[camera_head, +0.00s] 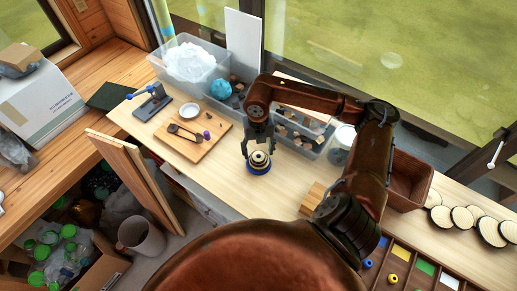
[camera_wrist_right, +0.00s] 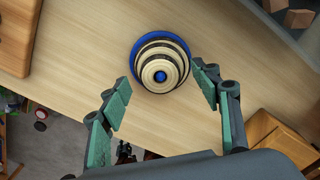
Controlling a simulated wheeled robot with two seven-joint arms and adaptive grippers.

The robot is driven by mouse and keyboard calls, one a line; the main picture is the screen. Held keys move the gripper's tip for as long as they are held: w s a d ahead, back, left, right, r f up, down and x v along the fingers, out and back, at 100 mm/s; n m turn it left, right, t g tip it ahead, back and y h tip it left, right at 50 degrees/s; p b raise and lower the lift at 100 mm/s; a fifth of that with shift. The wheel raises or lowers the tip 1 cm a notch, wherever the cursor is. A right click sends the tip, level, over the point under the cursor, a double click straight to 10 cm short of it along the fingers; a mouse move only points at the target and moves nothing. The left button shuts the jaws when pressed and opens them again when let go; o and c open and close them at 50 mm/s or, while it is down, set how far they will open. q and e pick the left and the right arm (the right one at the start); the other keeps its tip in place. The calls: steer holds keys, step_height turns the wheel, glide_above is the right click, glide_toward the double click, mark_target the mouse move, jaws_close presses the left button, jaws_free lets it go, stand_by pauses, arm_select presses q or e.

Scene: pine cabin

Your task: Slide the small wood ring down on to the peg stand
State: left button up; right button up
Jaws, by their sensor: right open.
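The peg stand (camera_head: 258,172) is on the pale workbench, with a round blue base that also shows in the wrist view (camera_wrist_right: 150,32). Several pale wood rings with dark edges are stacked on it, narrowing upward. The small wood ring (camera_wrist_right: 148,73) is topmost, around the blue peg tip in the middle. My right gripper (camera_wrist_right: 160,72) is open above the stand, pointing down, with one finger on each side of the stack and gaps between. In the head view the right gripper (camera_head: 258,150) hangs just over the rings. My left gripper is out of view.
A wooden board (camera_head: 188,142) with small items lies left of the stand. Clear bins (camera_head: 290,142) stand behind it along the window. A wood block (camera_head: 312,198) and a brown tray (camera_head: 410,180) are to the right. The bench in front of the stand is clear.

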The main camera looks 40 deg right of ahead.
steer(key=shift+r, duration=0.25)
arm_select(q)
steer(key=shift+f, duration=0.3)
arm_select(e)
step_height(320, 180, up, 12)
steer(key=shift+f, duration=0.2)
step_height(320, 180, down, 12)
steer(key=shift+f, duration=0.2)
steer(key=shift+r+p, duration=0.35)
steer(key=shift+r, duration=0.15)
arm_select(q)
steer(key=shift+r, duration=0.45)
arm_select(e)
steer(key=shift+r, duration=0.15)
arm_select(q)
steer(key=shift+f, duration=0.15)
